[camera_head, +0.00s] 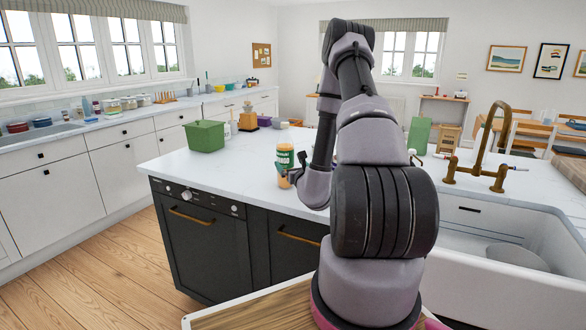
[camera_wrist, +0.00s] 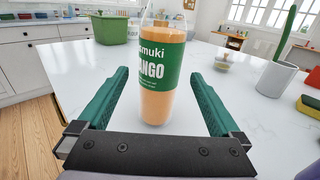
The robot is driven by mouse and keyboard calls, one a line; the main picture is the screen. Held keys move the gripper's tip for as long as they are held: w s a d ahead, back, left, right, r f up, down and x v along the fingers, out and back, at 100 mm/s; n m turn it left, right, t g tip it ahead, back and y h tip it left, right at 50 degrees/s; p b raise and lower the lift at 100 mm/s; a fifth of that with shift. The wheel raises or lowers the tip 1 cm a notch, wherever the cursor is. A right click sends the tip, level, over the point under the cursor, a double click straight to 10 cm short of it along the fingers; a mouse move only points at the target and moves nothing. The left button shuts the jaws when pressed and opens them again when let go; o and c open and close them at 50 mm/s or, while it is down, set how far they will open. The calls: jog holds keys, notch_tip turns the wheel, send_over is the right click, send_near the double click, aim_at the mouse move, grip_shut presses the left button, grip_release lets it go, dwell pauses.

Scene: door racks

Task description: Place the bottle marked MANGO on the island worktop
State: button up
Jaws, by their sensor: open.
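The MANGO bottle (camera_wrist: 161,72) stands upright on the island worktop (camera_wrist: 78,65), with orange contents and a green label reading "muki" and "ANGO". In the wrist view it is between the two green fingers of my gripper (camera_wrist: 157,95), with a gap on both sides. The gripper is open. In the head view the bottle (camera_head: 284,163) stands near the front edge of the worktop (camera_head: 225,165), just left of my wrist.
A green box (camera_head: 205,136) stands on the worktop behind and left of the bottle. A white sink (camera_head: 500,235) with a brass tap (camera_head: 490,150) is on the right.

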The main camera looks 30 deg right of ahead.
jog(key=shift+s+a, duration=0.15)
jog(key=shift+s, duration=1.05)
jog(key=a+r+n+y, duration=0.9)
jog(key=a+r+y, duration=0.3)
jog(key=a+r, duration=0.3)
jog(key=s+a+r+n+g+y, duration=0.6)
jog(key=s+a+r+n+g, duration=0.1)
jog(key=s+a+n+g, duration=0.4)
jog(key=s+a+r+n+g+h, duration=0.15)
jog(key=s+n+g+h, duration=0.4)
jog(key=s+n, duration=0.55)
jog(key=s+d+r+n+t+h, duration=0.1)
jog(key=s+d+r+t+h, duration=0.1)
jog(key=s+d+t+h, duration=0.1)
jog(key=s+d+r+n+t+h, duration=0.1)
jog(key=s+d+r+t+h, duration=0.2)
jog(key=d+h, duration=0.2)
jog(key=d, duration=0.3)
jog(key=shift+d+r, duration=0.2)
jog(key=shift+r, duration=0.15)
